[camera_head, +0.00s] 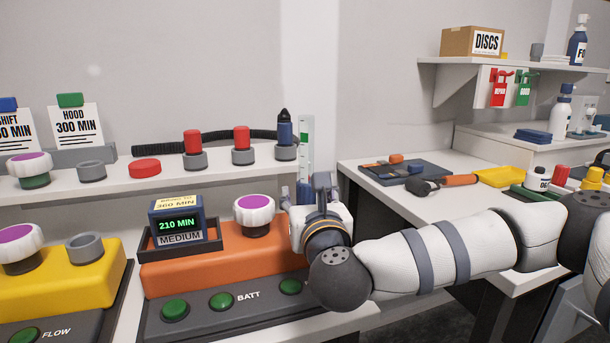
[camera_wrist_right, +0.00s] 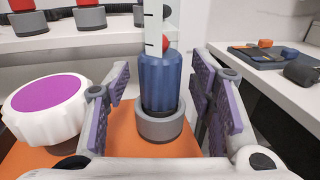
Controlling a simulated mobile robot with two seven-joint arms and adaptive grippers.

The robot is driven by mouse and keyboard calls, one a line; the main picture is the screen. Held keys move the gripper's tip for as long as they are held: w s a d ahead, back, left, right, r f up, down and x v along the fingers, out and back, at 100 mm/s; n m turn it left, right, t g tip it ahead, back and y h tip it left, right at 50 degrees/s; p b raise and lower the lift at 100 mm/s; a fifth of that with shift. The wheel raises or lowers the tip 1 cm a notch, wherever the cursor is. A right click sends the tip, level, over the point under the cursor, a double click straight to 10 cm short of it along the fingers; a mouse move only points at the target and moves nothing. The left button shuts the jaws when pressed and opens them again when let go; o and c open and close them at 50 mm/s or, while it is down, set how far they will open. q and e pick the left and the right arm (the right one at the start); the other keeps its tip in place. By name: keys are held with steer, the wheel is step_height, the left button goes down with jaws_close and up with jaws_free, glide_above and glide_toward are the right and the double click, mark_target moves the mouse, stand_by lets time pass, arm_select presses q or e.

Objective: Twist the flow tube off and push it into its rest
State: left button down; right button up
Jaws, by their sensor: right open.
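The flow tube (camera_head: 306,145) stands upright on the orange unit (camera_head: 225,250), a clear scaled tube on a ribbed blue base. In the right wrist view its blue base (camera_wrist_right: 161,82) sits in a grey collar (camera_wrist_right: 160,124), with a red ball visible in the tube. My right gripper (camera_wrist_right: 163,105) is open, one padded finger on each side of the blue base, with gaps visible. In the head view the right gripper (camera_head: 318,205) hides the tube's lower part. An empty grey ring (camera_head: 92,170) stands on the back shelf; I cannot tell whether it is the rest. My left gripper is not in view.
A white knob with a purple top (camera_head: 254,212) stands close left of the tube. A display box (camera_head: 178,224) reads 210 MIN. Behind are red-capped pieces (camera_head: 193,142) and a blue black-topped piece (camera_head: 285,132). A yellow unit (camera_head: 70,278) is at left.

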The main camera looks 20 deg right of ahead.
jaws_close()
steer(key=shift+d+n+y, duration=0.15)
steer(key=shift+n+y, duration=0.25)
steer(key=shift+y, duration=0.3)
steer(key=shift+d+f+n+y, duration=0.1)
steer(key=shift+n+y, duration=0.25)
steer(key=shift+y, duration=0.2)
steer(key=shift+d+f+n+y, duration=0.1)
steer(key=shift+n+y, duration=0.25)
steer(key=shift+y, duration=0.2)
steer(key=n+y, duration=0.1)
steer(key=n+y+b, duration=0.1)
steer(key=y, duration=0.1)
steer(key=n+g+y+b, duration=0.1)
steer(key=y, duration=0.1)
steer(key=shift+w+f, duration=0.1)
steer(key=shift+f, duration=0.2)
steer(key=shift+a+r+n+y+b, duration=0.15)
steer(key=shift+n+y+b, duration=0.15)
steer(key=shift+n+y, duration=0.2)
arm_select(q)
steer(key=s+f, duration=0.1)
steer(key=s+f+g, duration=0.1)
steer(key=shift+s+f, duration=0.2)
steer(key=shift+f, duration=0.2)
arm_select(e)
steer(key=shift+r, duration=0.1)
jaws_free()
steer(key=shift+r, duration=0.1)
